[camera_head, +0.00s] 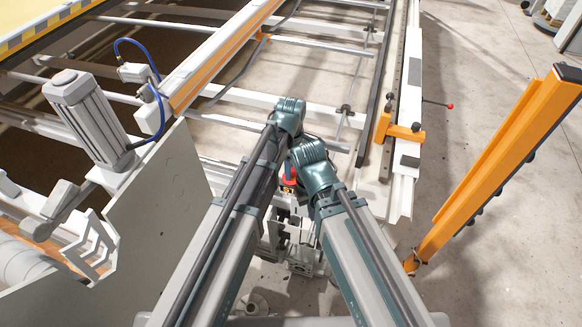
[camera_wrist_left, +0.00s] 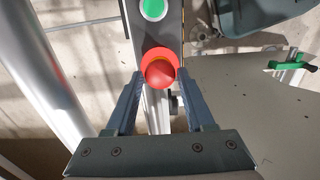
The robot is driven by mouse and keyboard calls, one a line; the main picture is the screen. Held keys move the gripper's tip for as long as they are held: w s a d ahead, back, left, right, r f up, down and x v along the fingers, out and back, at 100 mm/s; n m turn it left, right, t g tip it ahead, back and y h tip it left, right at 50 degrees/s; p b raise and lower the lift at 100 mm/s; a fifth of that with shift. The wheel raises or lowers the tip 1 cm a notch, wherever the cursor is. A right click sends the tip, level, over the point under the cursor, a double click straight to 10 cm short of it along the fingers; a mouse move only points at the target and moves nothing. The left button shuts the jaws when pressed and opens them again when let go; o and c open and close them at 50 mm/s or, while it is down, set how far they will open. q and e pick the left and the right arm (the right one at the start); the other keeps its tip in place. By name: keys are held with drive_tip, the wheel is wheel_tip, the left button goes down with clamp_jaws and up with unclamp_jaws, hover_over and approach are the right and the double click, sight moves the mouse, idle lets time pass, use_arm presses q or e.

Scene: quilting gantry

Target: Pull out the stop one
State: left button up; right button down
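The red mushroom stop button (camera_wrist_left: 160,69) sits on a grey control box (camera_wrist_left: 156,32), below a green button (camera_wrist_left: 153,9) in the left wrist view. My left gripper (camera_wrist_left: 160,88) is open. Its two fingers point at the box, one on each side of the red button, with small gaps visible. I cannot tell how deep the fingertips reach relative to the button. In the head view the red button (camera_head: 289,180) shows small between my two arms, with a yellow label at it. My arms hide most of the box there. My right gripper is hidden.
A frame with rails and rollers (camera_head: 330,60) fills the area ahead. An orange post (camera_head: 500,170) stands at the right on open concrete floor. A grey motor (camera_head: 90,115) and panel are at left. A green-handled part (camera_wrist_left: 290,65) shows in the left wrist view.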

use_arm(q)
clamp_jaws()
drive_tip(key=shift+r+p, duration=1.05)
drive_tip(key=shift+f, duration=0.15)
drive_tip(key=shift+o, duration=2.4)
unclamp_jaws()
wheel_tip(320, 180, up, 14)
drive_tip(key=p, duration=1.3)
drive_tip(key=shift+p, duration=0.3)
drive_tip(key=shift+f, duration=0.15)
